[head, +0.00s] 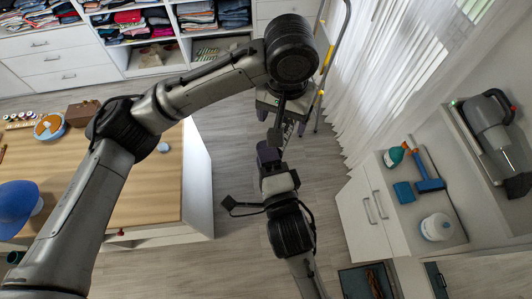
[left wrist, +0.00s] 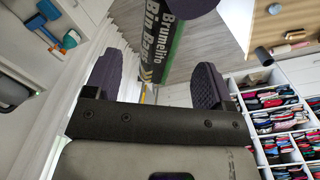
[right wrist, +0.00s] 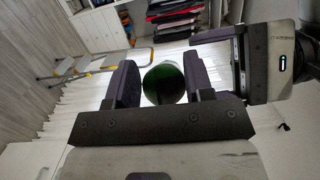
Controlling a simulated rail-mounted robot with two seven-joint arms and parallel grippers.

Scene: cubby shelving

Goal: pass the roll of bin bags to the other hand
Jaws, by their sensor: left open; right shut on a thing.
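The roll of bin bags is a dark tube with a green band and white lettering; it shows in the left wrist view (left wrist: 160,48) and end-on in the right wrist view (right wrist: 165,84). My right gripper (head: 269,154) is shut on it, its fingers on either side of the roll in the right wrist view. In the right wrist view the left gripper (right wrist: 215,60) comes in from the right. In the head view the arms mostly hide the roll.
A wooden-topped table (head: 150,185) stands at the left, with a blue rounded object (head: 18,208) on it. A white counter (head: 415,215) at the right holds a blue brush (head: 429,185) and a white tub (head: 437,227). A stepladder (head: 330,62) stands behind. The floor between is clear.

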